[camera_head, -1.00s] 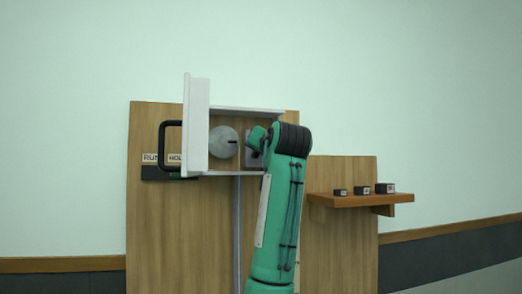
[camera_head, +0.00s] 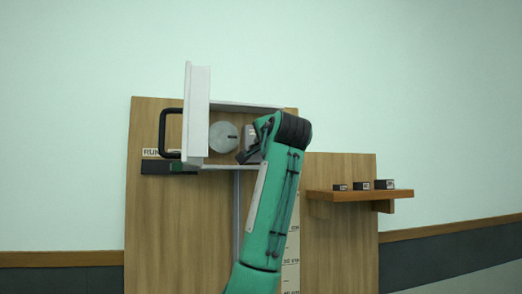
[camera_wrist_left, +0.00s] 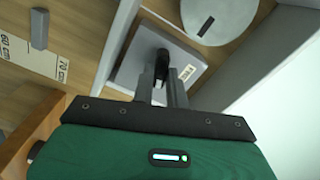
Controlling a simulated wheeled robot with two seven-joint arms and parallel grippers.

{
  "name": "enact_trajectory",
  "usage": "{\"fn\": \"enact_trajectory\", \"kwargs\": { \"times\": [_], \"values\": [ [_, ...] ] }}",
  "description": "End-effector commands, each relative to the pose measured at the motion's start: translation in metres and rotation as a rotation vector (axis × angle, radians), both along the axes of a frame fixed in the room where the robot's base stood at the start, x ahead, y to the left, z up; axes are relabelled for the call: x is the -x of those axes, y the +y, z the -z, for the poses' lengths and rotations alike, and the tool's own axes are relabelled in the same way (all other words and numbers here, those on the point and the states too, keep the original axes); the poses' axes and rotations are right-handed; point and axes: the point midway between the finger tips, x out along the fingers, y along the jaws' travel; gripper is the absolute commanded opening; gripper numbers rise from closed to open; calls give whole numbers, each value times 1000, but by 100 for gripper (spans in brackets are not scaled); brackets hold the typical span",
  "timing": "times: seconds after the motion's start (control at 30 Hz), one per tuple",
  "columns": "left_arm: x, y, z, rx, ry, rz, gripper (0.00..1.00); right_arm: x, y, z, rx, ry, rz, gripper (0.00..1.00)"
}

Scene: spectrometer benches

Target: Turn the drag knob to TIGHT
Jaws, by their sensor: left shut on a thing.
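The drag knob (camera_wrist_left: 162,62) is a small dark grip in front of a grey square plate (camera_wrist_left: 130,70) with a small white label, too small to read. In the left wrist view my left gripper (camera_wrist_left: 162,82) is shut on this grip. In the head view my left gripper (camera_head: 247,156) reaches into a white open-fronted box (camera_head: 245,107) from the right. The gripper and arm hide most of the knob there. Part of the plate (camera_head: 250,132) shows behind it. My right gripper is not in view.
A grey round disc (camera_head: 223,137) with a dark slot sits left of the plate. The box's door (camera_head: 196,115), with a black handle (camera_head: 163,134), stands open at the left. A shelf (camera_head: 360,195) with small labelled blocks is at the right.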

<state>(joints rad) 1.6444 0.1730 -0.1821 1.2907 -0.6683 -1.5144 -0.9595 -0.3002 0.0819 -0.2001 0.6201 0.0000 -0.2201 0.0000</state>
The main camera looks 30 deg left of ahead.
Motion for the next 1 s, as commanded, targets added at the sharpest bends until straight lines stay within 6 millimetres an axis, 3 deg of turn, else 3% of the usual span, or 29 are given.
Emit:
{"fn": "enact_trajectory", "kwargs": {
  "times": [0.5,1.0],
  "values": [
    [-1,0,3,-205,243,1,0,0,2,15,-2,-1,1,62],
    [-1,0,3,-238,282,0,0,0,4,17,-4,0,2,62]
  ]
}}
